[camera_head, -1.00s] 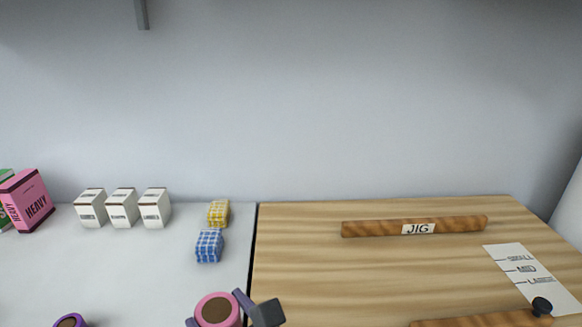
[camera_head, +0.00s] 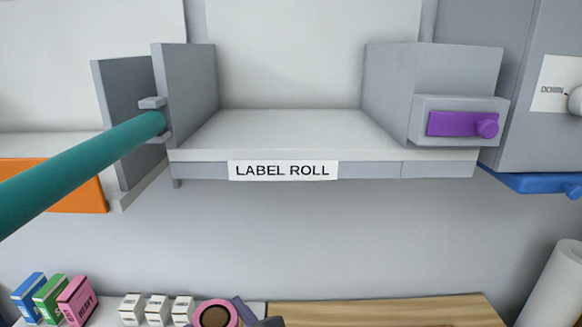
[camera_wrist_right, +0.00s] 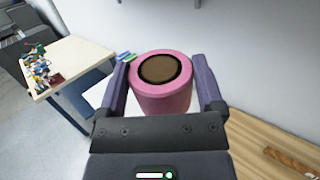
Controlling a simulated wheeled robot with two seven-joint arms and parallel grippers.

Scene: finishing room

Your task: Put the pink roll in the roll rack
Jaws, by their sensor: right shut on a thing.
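The pink roll (camera_head: 215,316), with a brown core, is at the bottom edge of the head view. My right gripper (camera_wrist_right: 161,80) is shut on it, with one finger on each side. In the right wrist view the pink roll (camera_wrist_right: 164,100) appears upright, its round end facing up. The roll rack (camera_head: 290,130) is higher up in the head view: a pale shelf between grey side walls, with a "LABEL ROLL" sign (camera_head: 282,171). The shelf looks empty. A teal bar (camera_head: 80,170) sticks out from its left wall toward me. My left gripper is not in view.
A purple plate with a knob (camera_head: 460,124) is on the rack's right side. Small white boxes (camera_head: 157,310) and blue, green and pink boxes (camera_head: 75,300) stand below. A white cylinder (camera_head: 556,290) is at the lower right. The wall below the rack is bare.

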